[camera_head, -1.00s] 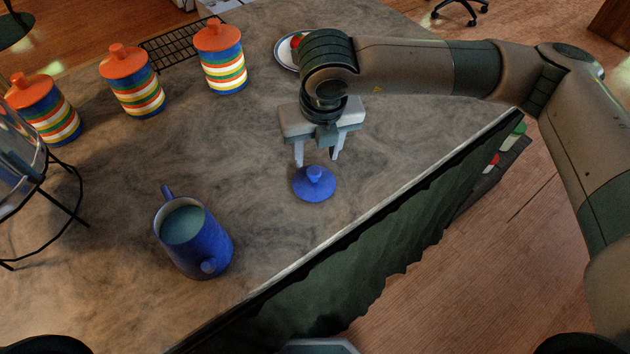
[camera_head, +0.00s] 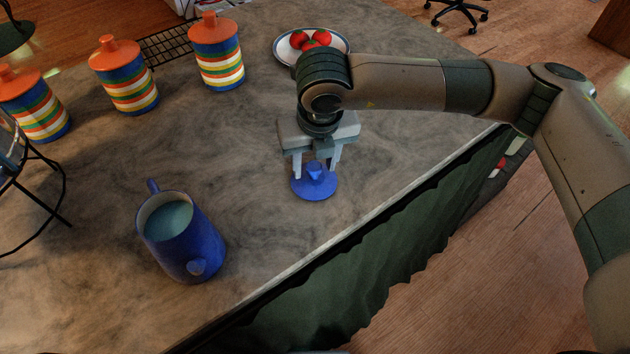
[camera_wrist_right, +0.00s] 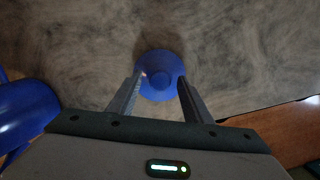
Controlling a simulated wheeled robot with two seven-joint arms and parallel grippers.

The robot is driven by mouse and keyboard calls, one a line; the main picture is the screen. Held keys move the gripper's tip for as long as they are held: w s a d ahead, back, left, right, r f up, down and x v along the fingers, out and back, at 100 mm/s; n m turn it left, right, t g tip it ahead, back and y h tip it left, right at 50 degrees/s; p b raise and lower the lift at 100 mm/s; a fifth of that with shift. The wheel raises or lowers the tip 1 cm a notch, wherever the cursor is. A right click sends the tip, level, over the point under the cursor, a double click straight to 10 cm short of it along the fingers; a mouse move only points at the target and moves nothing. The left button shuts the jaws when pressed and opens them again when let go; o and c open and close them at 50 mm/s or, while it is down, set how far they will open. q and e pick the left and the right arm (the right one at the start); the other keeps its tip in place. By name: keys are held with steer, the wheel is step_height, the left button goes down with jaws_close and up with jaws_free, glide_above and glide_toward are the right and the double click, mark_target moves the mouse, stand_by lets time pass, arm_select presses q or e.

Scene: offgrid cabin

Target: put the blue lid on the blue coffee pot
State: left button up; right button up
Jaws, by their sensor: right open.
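The blue lid (camera_head: 318,189) lies on the stone counter with its knob up. It also shows in the right wrist view (camera_wrist_right: 160,68). The blue coffee pot (camera_head: 190,246) stands open on the counter to the left of the lid, with a pale bluish surface visible inside. Part of it shows at the left of the right wrist view (camera_wrist_right: 22,112). My right gripper (camera_head: 317,174) is open, pointing down just above the lid, with its fingers on either side of the knob in the picture. In the right wrist view the fingers (camera_wrist_right: 160,97) are apart and nothing is between them in their grip. My left gripper is not in view.
Striped canisters with orange lids (camera_head: 216,55) stand at the back left, beside a black wire rack (camera_head: 170,45). A plate (camera_head: 283,53) holds tomatoes. A black wire stand (camera_head: 62,200) is at the left edge. The counter's front edge (camera_head: 370,222) runs diagonally below the lid.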

steer(key=c, duration=1.1)
steer(key=shift+c, duration=0.2)
steer(key=shift+r, duration=0.9)
steer(key=shift+r, duration=1.65)
